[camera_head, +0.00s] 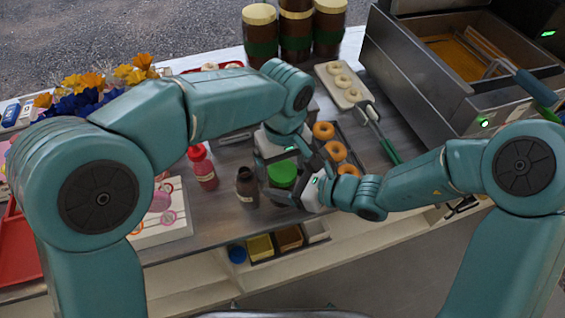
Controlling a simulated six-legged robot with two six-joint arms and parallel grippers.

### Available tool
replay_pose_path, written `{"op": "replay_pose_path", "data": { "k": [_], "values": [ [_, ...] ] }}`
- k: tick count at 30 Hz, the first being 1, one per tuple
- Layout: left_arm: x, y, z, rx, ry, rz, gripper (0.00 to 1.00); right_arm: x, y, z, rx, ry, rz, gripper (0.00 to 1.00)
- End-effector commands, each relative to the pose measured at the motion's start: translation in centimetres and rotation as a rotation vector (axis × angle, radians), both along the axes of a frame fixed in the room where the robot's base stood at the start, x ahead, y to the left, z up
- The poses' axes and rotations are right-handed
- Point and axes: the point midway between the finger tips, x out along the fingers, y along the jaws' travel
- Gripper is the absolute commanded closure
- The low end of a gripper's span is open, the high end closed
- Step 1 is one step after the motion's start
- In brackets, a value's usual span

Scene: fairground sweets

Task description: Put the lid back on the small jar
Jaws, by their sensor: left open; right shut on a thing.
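A round green lid (282,174) shows between my two grippers, near the front edge of the counter. It appears to sit over the small jar (279,190), whose body is mostly hidden, so I cannot tell how it is seated. My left gripper (287,160) comes down from above and behind with its fingers open around the lid area; contact is unclear. My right gripper (293,192) reaches in from the right, low beside the lid, and is shut on what looks like the jar's side.
A dark brown bottle (247,188) stands close left, with a red bottle (203,168) beyond it. A tray of doughnuts (335,150) lies just behind and to the right. The fryer (425,75) fills the back right. Small bins (262,247) sit on the shelf below.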

Motion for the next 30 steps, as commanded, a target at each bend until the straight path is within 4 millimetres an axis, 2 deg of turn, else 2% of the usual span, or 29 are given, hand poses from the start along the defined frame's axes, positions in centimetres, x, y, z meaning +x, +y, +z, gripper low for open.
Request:
{"op": "replay_pose_path", "data": {
  "k": [9,20,30],
  "values": [
    [0.0,-0.3,4.0,-0.007,-0.004,-0.001,0.11,0.0,0.1,0.0,0.001,-0.001,0.001,1.00],
    [-0.1,-0.2,4.5,-0.003,-0.001,0.000,0.12,0.0,0.0,0.1,0.000,-0.001,0.000,1.00],
    [-0.1,-0.2,7.9,-0.004,-0.006,0.286,0.12,0.0,0.0,0.1,0.001,-0.002,0.000,1.00]
  ]
}}
